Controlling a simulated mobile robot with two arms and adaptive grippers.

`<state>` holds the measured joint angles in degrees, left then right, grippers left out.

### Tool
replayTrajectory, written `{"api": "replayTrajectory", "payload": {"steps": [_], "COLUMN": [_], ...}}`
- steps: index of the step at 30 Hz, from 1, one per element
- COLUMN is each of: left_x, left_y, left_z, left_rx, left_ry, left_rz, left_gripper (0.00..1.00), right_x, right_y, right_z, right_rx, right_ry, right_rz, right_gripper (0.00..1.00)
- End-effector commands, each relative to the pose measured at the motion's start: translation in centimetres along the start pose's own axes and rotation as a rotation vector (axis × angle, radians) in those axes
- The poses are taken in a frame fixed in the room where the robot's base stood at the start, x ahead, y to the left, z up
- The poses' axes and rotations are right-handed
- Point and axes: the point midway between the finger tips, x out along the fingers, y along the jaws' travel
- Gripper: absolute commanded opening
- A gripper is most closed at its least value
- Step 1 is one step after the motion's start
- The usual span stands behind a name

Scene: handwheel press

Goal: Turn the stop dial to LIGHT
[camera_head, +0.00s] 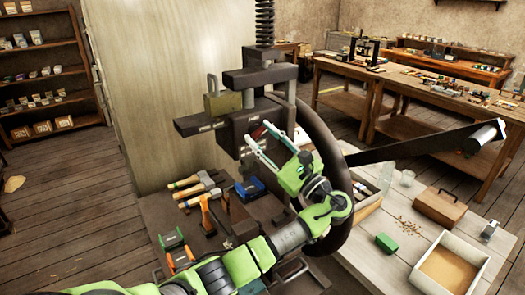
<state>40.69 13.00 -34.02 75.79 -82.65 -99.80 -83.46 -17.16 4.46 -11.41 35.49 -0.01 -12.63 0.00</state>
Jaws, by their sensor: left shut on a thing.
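The press (230,125) stands at the centre, with a dark head block under a vertical screw (264,22). The stop dial (257,132) is on the front of this block, a small part with some red showing, below a small label plate. My left gripper (258,131) reaches up to it from the lower right, with its two pale fingers on either side. It is shut on the dial. The fingers hide most of the dial, and its lettering is too small to read, so its setting cannot be told. My right gripper is out of view.
A padlock-like brass block (223,101) sits on the press's left ledge. The dark handwheel (329,130) curves close behind my left arm, with a long bar to a grey handle (487,135). Hammers (195,187) and a blue box (250,189) lie below. A light table (400,257) stands right.

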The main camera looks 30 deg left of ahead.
Motion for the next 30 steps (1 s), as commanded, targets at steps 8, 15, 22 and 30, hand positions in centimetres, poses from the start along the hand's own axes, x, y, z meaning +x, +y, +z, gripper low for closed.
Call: {"api": "replayTrajectory", "payload": {"steps": [8,15,22,30], "left_x": [-0.3,-0.3,-0.2,-0.1], "left_y": [0.2,0.1,-0.1,-0.1], "left_z": [-0.6,-0.5,-0.3,-0.1], "left_rx": [-0.249,-0.46,-0.659,-0.866], "left_ry": [0.0,0.0,0.0,0.0], "left_rz": [0.104,0.191,0.273,0.36], "left_gripper": [0.13,0.13,0.13,0.13], "right_x": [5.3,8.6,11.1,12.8], "right_y": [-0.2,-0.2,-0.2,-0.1], "right_z": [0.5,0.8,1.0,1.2], "right_rx": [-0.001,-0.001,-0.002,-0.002], "right_ry": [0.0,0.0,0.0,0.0], "right_rz": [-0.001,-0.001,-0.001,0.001], "right_gripper": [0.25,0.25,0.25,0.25]}}
